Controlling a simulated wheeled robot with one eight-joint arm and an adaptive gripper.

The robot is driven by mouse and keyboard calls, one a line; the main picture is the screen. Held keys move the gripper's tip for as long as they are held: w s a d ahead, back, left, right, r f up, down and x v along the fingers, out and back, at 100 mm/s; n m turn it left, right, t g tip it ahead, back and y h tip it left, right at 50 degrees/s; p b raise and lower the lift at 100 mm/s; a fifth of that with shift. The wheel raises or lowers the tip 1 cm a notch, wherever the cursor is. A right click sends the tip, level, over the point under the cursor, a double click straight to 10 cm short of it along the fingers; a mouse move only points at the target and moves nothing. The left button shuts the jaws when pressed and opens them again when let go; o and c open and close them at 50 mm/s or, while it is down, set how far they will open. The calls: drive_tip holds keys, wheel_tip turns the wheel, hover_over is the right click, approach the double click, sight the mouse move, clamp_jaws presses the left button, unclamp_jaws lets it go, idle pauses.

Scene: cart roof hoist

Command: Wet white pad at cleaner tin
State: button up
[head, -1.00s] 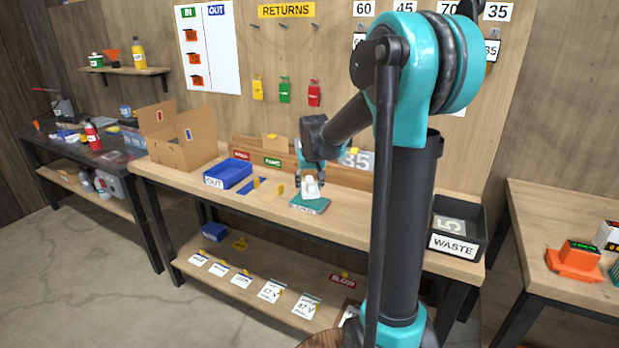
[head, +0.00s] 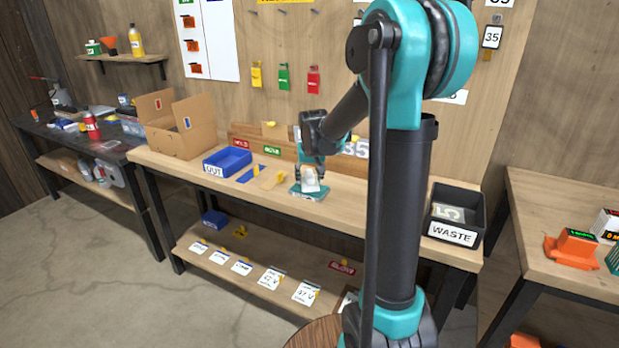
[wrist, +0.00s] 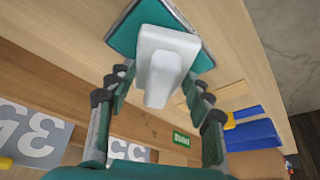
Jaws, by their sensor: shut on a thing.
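The white pad (wrist: 163,60) is a pale block with a narrower grip, held between the fingers of my gripper (wrist: 155,100). In the head view, my gripper (head: 309,165) points down over the bench with the white pad (head: 310,181) below it. A flat teal tin (head: 308,192) with a pale front label sits on the bench right under the pad; I take it for the cleaner tin. It also shows in the wrist view as a teal square (wrist: 122,32) behind the pad. I cannot tell whether pad and tin touch.
A blue OUT tray (head: 227,161) and an open cardboard box (head: 178,128) stand left of the tin. A black WASTE bin (head: 452,233) is at the bench's right end. A wooden rack (head: 270,135) with labels runs behind. Bare bench lies right of the tin.

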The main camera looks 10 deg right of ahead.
sight(309, 171)
drive_tip(key=shift+f, duration=0.55)
idle(1.4)
drive_tip(key=shift+r, duration=0.1)
drive_tip(key=shift+r, duration=3.45)
